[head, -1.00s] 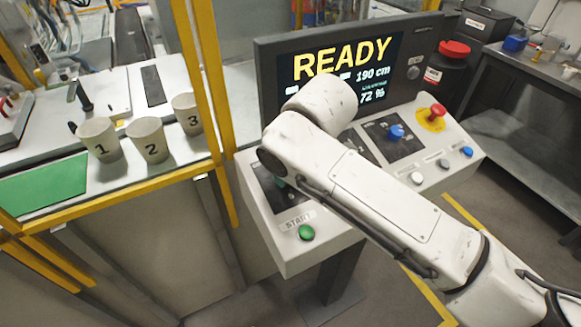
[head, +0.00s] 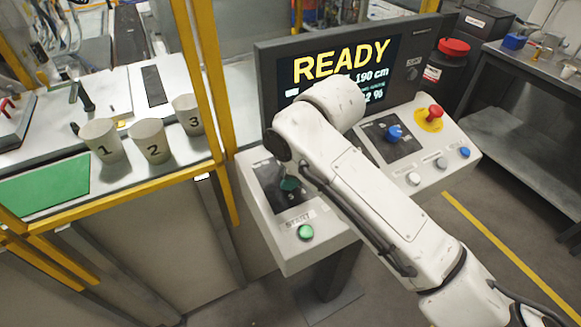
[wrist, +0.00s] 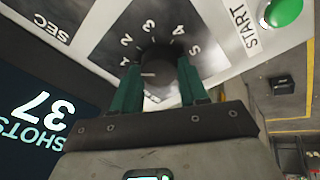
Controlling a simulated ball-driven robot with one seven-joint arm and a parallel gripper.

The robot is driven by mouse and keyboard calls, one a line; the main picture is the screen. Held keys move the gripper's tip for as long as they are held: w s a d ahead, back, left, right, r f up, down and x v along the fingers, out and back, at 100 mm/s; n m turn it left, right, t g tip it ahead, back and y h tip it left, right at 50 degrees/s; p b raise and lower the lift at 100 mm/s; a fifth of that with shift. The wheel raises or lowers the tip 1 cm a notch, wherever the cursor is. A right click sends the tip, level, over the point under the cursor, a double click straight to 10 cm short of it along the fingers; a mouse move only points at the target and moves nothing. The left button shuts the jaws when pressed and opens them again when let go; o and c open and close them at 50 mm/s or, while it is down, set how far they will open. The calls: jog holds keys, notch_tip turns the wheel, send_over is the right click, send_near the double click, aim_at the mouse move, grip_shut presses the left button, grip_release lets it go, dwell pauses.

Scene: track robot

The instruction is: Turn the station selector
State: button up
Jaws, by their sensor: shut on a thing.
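The station selector is a dark round knob (wrist: 158,62) on a black dial plate with white numbers, seen in the wrist view. A short pale mark shows on the knob, towards its lower left. My gripper (wrist: 159,80) has its two green fingers on either side of the knob and is shut on it. In the head view my gripper (head: 289,184) is a small dark green shape over the left dial of the sloping panel. My own arm covers part of it there, and the knob is hard to make out.
The green START button (head: 306,232) sits just below the dial. A blue knob (head: 394,133) and a red emergency button (head: 434,112) are further right. The screen (head: 340,70) reads READY. Yellow frame posts (head: 208,80) and numbered cups (head: 150,141) stand to the left.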

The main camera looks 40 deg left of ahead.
jog(key=n, duration=0.4)
jog(key=shift+n+g, duration=0.3)
jog(key=shift+n+h+b, duration=0.35)
jog(key=shift+n+h, duration=0.05)
jog(key=shift+n, duration=1.5)
jog(key=shift+w+r, duration=0.1)
jog(key=o, duration=1)
jog(key=shift+o, duration=0.2)
jog(key=b+v, duration=0.1)
jog(key=v, duration=0.9)
jog(key=shift+w+r+b, duration=0.15)
jog(key=shift+r+b, duration=0.15)
jog(key=shift+b, duration=0.05)
jog(key=shift+d, duration=0.1)
